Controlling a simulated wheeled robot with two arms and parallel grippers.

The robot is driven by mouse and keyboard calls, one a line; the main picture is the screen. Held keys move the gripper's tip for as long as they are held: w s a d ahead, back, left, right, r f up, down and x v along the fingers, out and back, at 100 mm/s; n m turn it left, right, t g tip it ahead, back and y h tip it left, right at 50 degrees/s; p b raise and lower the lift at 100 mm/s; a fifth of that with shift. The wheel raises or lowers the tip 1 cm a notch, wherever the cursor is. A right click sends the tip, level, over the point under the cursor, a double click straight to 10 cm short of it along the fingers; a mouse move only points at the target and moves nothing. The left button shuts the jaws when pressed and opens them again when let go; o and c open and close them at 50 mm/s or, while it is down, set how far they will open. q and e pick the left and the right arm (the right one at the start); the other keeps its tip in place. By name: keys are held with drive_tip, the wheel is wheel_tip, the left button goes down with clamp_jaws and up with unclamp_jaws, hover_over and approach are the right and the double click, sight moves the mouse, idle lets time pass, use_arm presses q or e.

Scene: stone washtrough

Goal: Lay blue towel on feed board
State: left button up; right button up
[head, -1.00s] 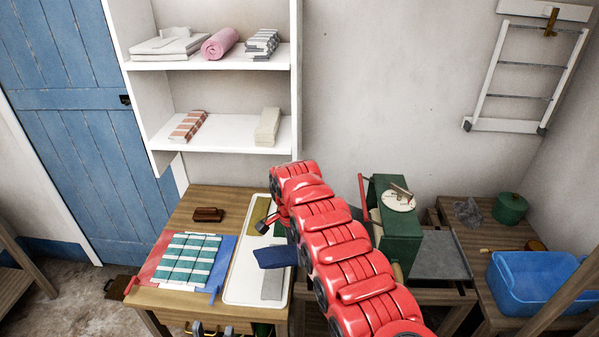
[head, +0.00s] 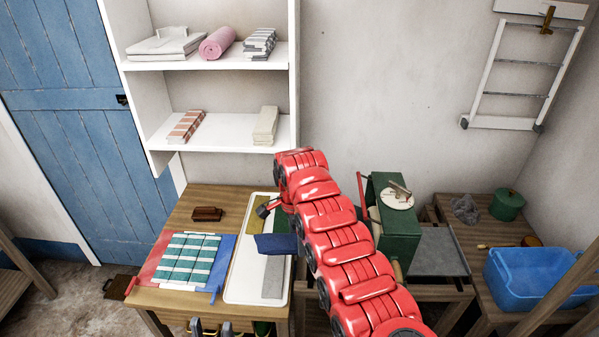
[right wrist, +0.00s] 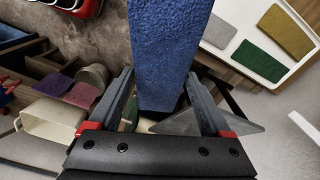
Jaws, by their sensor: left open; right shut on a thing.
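The blue towel (head: 276,244) is a small dark blue folded cloth above the white tray in the head view. It fills the top middle of the right wrist view (right wrist: 170,45). My right gripper (right wrist: 160,88) is shut on it; in the head view my red right arm hides most of that gripper. A flat grey board (head: 438,254), which looks like the feed board, lies beside the green machine (head: 397,238) and is bare. The towel is left of it, apart.
The white tray (head: 234,286) holds several flat cloths. A green-and-white striped cloth (head: 188,260) lies on a red-and-blue base to its left. A brown brush (head: 207,213) lies behind. A blue tub (head: 524,284) and green pot (head: 507,205) stand at right.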

drive_tip(key=shift+r, duration=0.35)
idle(0.4)
